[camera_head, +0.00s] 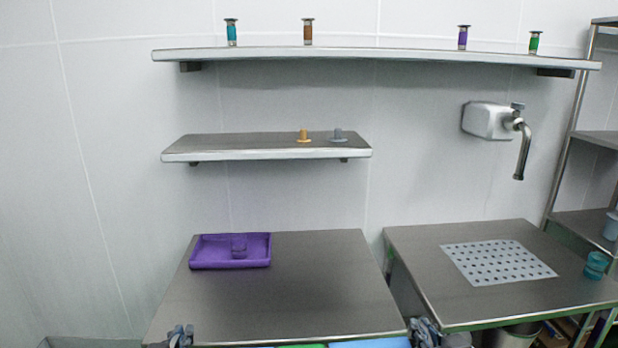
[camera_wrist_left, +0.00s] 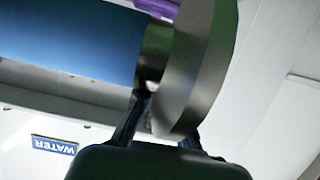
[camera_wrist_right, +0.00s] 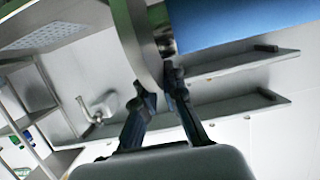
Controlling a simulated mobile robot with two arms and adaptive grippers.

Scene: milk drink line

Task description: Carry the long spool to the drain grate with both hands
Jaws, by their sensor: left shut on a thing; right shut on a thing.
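The long spool has a blue body with grey end discs. It shows in the left wrist view (camera_wrist_left: 70,45) and the right wrist view (camera_wrist_right: 235,20). My left gripper (camera_head: 180,337) is shut on one end by its disc; it also shows in the left wrist view (camera_wrist_left: 155,110). My right gripper (camera_head: 425,334) is shut on the other end; it also shows in the right wrist view (camera_wrist_right: 158,88). In the head view the spool's ends are not clear at the bottom edge. The pale, perforated drain grate (camera_head: 497,262) lies on the right table, up and right of my right gripper.
A purple tray (camera_head: 205,262) holding a small cup stands on the left table (camera_head: 300,300). A gap separates it from the right table (camera_head: 440,295). A teal cup (camera_head: 596,265) stands right of the grate. A wall tap (camera_head: 522,150) hangs above the grate. Two shelves cross the wall.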

